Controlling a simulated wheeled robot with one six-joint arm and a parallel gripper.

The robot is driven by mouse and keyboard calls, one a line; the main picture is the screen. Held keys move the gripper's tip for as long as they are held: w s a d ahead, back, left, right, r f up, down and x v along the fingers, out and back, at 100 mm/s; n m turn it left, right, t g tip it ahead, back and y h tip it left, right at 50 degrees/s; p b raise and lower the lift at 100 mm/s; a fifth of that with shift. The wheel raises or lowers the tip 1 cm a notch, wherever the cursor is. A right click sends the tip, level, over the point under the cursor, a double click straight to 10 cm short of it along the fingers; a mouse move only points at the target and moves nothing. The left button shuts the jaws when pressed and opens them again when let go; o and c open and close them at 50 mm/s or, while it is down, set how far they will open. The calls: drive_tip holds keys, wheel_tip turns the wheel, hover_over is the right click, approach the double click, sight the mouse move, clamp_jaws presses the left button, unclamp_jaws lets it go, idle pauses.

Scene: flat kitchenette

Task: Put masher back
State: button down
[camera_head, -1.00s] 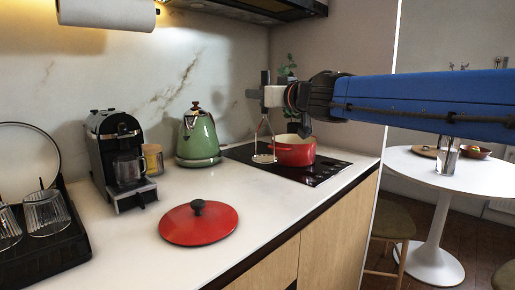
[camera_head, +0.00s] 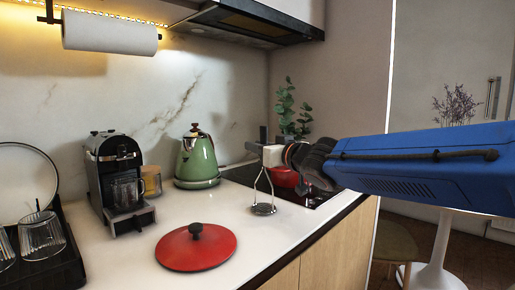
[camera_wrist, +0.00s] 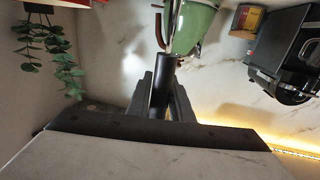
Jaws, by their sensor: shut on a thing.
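The masher (camera_head: 263,190) hangs upright from my gripper (camera_head: 262,147), with its wire loop and round silver head pointing down. In the head view its head shows low over or on the white counter, left of the cooktop; I cannot tell if it touches. In the wrist view my gripper (camera_wrist: 161,92) is shut on the masher's dark handle (camera_wrist: 160,85). The red pot (camera_head: 285,177) sits on the black cooktop (camera_head: 240,174) behind, partly hidden by my wrist. Its red lid (camera_head: 198,248) lies on the counter.
A green kettle (camera_head: 197,162), a coffee machine (camera_head: 117,175) and a dark rack with glasses (camera_head: 62,270) stand to the left. A plant (camera_head: 285,108) stands behind my wrist. The white counter (camera_head: 130,262) is clear around the lid. A range hood (camera_head: 255,22) hangs above.

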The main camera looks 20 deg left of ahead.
drive_tip(key=shift+f, duration=0.2)
drive_tip(key=c, duration=1.6)
unclamp_jaws()
drive_tip(key=shift+o, duration=0.2)
drive_tip(key=v, duration=1.2)
drive_tip(key=shift+r, duration=0.15)
